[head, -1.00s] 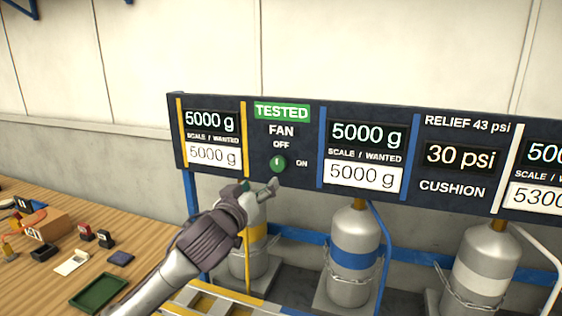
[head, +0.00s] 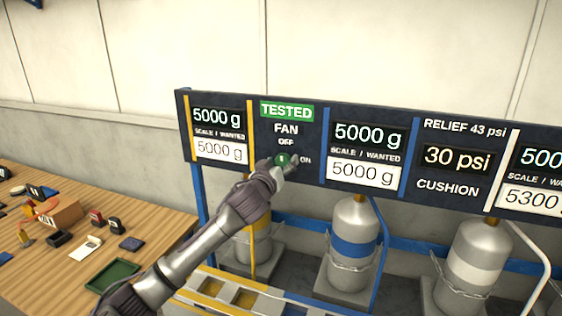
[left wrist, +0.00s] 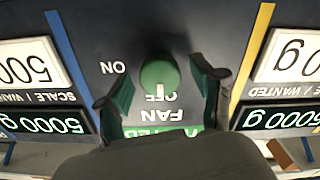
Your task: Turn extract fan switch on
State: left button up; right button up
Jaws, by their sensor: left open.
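The fan switch (head: 282,160) is a round green knob on the dark panel (head: 300,185), under the words FAN and OFF, with ON printed to its right. Its pale mark points up toward OFF in the head view. In the left wrist view the knob (left wrist: 159,78) appears upside down, between and just beyond the fingertips. My left gripper (head: 277,163) is open at the panel, with its fingers (left wrist: 163,88) on either side of the knob. I cannot tell whether they touch it. My right gripper is not in view.
Scale displays (head: 366,136) flank the switch. Below the panel stand several metal cylinders (head: 352,270) with coloured bands and a blue rail (head: 410,246). A wooden table (head: 50,285) with small items and a green tray (head: 113,275) is at the left.

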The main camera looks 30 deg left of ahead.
pick_arm(q)
jog(key=shift+c, duration=0.3)
jog(key=c, duration=1.1)
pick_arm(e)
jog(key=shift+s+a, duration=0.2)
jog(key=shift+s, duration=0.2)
pick_arm(q)
jog(key=m, duration=1.4)
jog(key=shift+m, duration=1.9)
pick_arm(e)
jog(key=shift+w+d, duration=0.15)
